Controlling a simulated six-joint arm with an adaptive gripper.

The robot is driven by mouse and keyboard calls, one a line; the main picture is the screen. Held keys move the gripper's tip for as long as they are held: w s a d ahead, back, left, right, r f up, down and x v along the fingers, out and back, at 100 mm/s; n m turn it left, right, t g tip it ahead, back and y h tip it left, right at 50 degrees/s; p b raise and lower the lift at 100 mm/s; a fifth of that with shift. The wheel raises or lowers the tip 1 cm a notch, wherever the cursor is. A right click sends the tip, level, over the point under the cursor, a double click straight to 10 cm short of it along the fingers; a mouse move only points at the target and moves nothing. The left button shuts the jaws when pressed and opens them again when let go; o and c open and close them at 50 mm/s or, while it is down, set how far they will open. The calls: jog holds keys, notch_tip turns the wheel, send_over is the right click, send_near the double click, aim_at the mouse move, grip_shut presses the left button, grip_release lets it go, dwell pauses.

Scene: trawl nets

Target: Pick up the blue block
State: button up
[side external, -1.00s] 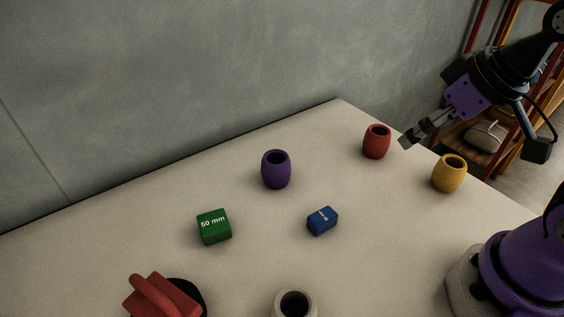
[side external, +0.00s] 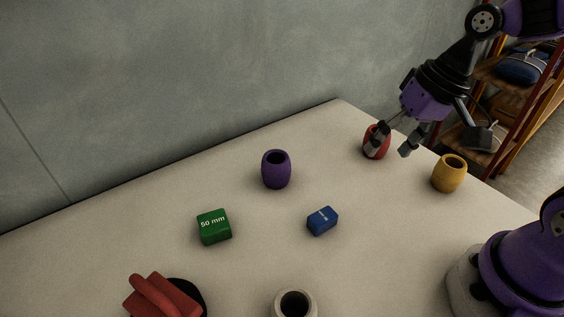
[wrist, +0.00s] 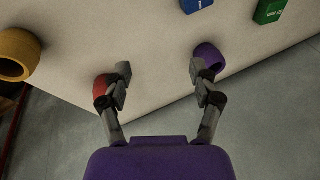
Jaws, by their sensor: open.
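The blue block (side external: 322,221) lies on the table in the middle of the side view, with small white marking on its top. In the wrist view the blue block (wrist: 196,5) is cut off by the top edge. My gripper (side external: 393,145) is open and empty, above the table in front of the red cup in the side view, well up and to the right of the block. In the wrist view my gripper (wrist: 157,72) shows two spread fingers with bare table between them.
The red cup (side external: 370,152) is partly hidden behind a finger. A purple cup (side external: 276,170), a yellow cup (side external: 449,174), a pale cup (side external: 295,304), a green block (side external: 214,227) marked 50 mm and a red object (side external: 163,299) stand around. Table around the blue block is clear.

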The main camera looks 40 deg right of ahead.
aim_at(327, 213)
jog(key=w+f+m+g+y, duration=0.1)
jog(key=f+m+y, duration=0.1)
jog(key=m, duration=0.1)
jog(key=f+m+y, duration=0.3)
jog(key=m, duration=0.1)
jog(key=w+f+m+g+y, duration=0.1)
jog(key=f+m+y, duration=0.2)
jog(key=shift+w+a+f+m+g, duration=0.1)
jog(key=shift+w+a+m+g, duration=0.2)
jog(key=shift+w+a+m, duration=0.1)
jog(key=m+y, duration=0.1)
jog(key=f+m+y, duration=0.1)
jog(key=m+y, duration=0.1)
jog(key=shift+s+d+m, duration=0.1)
jog(key=shift+s+m, duration=0.05)
jog(key=shift+m, duration=0.15)
jog(key=shift+a+f, duration=0.15)
jog(key=shift+a, duration=0.2)
jog(key=x, duration=0.3)
jog(key=shift+a+f, duration=0.15)
jog(key=shift+a, duration=0.25)
jog(key=x, duration=0.5)
jog(key=shift+w+a+f, duration=0.3)
grip_shut()
